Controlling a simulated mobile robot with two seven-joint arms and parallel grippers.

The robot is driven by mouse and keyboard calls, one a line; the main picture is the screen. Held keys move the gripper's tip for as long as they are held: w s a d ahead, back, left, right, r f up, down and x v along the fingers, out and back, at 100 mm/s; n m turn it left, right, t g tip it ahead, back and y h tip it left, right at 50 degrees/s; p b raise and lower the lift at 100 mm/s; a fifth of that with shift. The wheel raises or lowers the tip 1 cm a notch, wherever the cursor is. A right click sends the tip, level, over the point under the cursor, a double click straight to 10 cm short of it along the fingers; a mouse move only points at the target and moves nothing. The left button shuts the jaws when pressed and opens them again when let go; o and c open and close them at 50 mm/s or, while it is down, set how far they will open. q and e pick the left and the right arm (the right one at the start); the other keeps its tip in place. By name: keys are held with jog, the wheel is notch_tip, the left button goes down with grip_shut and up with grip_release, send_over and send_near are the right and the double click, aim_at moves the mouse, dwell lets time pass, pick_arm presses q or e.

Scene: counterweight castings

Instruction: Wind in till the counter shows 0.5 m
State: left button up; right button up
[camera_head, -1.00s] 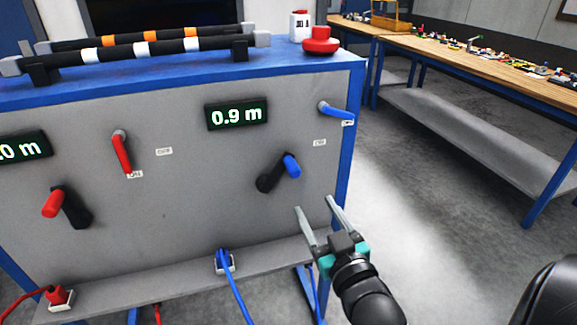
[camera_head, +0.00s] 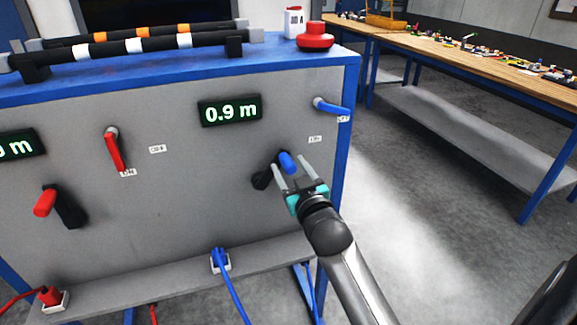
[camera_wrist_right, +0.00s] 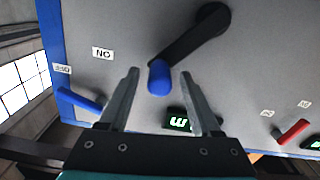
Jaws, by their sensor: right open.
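The counter (camera_head: 230,110) on the grey panel reads 0.9 m in green. Below it is a black crank with a blue handle (camera_head: 287,162). My right gripper (camera_head: 289,168) is open, its fingers on either side of the blue handle in the head view. In the right wrist view the blue handle (camera_wrist_right: 159,77) lies between the spread fingertips (camera_wrist_right: 158,72), and no finger visibly touches it. A blue lever (camera_head: 331,107) sits at the panel's upper right; it also shows in the right wrist view (camera_wrist_right: 80,99). My left gripper is not in view.
A red crank handle (camera_head: 45,202) and a red lever (camera_head: 114,149) are on the panel's left side. A red button (camera_head: 315,36) stands on the blue top. A blue cable plug (camera_head: 220,259) is on the lower ledge. A workbench (camera_head: 470,55) stands at the right.

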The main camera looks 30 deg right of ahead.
jog(key=shift+w+d, duration=0.15)
jog(key=shift+w, duration=0.5)
jog(key=shift+c, duration=0.2)
grip_shut()
dwell(0.9)
